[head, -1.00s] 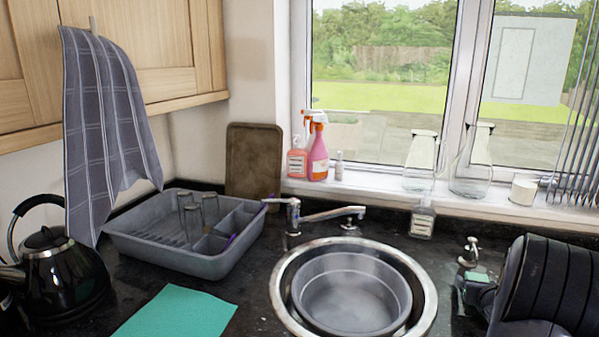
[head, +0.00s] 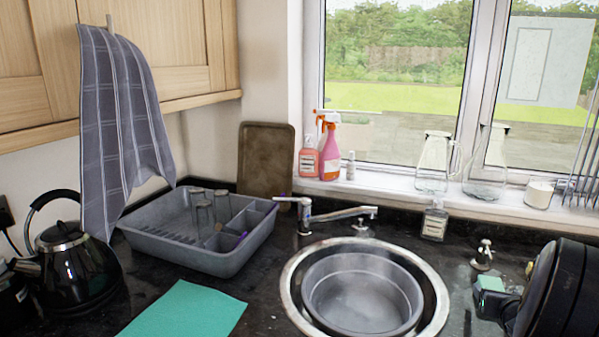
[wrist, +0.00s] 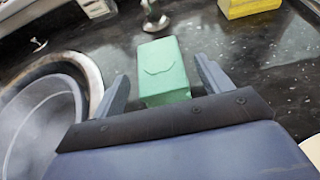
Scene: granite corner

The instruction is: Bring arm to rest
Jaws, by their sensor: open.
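My gripper (wrist: 161,68) is open in the wrist view, its two grey fingers spread apart, low over the dark counter. A small green block (wrist: 164,62) stands in the gap between and just beyond the fingertips; I cannot tell whether a finger touches it. In the head view my dark ribbed arm is at the lower right edge, and the green block (head: 491,284) shows beside its end. The fingers are mostly hidden there.
The round sink (head: 363,290) with a grey basin lies left of my gripper. A metal dispenser (head: 484,255) stands close behind the block. A clear bottle (head: 435,224) and the window sill with glass jugs are behind. A yellow block (wrist: 250,6) lies farther off.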

